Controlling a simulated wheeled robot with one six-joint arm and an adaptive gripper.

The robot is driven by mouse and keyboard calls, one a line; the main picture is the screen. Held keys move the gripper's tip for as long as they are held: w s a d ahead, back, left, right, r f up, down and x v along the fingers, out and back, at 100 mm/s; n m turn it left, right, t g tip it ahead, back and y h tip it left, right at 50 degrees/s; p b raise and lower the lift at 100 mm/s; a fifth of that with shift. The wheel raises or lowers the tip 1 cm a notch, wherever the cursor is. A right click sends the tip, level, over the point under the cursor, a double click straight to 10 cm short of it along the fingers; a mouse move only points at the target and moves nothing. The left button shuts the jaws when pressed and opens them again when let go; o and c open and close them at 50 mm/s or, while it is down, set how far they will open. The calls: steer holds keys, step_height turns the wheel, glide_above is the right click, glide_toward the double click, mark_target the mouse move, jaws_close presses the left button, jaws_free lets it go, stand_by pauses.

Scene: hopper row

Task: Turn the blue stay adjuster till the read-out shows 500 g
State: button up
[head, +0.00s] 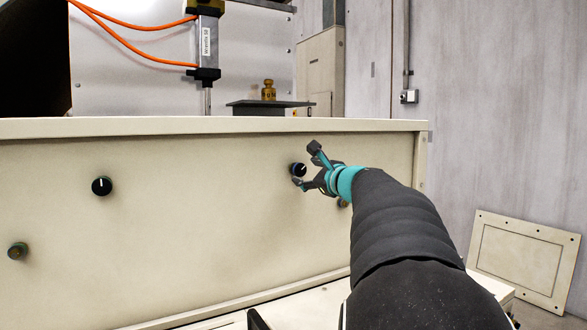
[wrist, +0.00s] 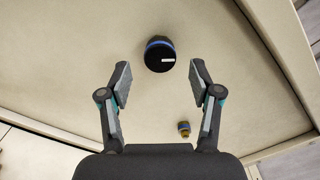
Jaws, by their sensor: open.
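The blue stay adjuster (head: 299,169) is a round black knob with a blue collar and a white pointer mark, on the cream panel. It also shows in the wrist view (wrist: 160,56), top centre, with its mark pointing right. My gripper (head: 306,166) is open at the knob in the head view. In the wrist view my gripper (wrist: 160,70) has one finger on each side of the knob, with a visible gap on both sides. I cannot tell how far the tips are from the panel. No read-out is in either view.
A small brass-coloured button (wrist: 184,128) sits below the adjuster. A brass weight (head: 268,91) stands on a dark plate (head: 270,105) behind the panel. A loose cover (head: 524,257) leans at right.

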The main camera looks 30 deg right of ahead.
mark_target(301, 171)
steer(key=shift+w+d+p, duration=0.1)
steer(key=shift+w+p, duration=0.25)
steer(key=shift+w, duration=2.25)
steer(key=c, duration=1.2)
steer(key=shift+o, duration=0.2)
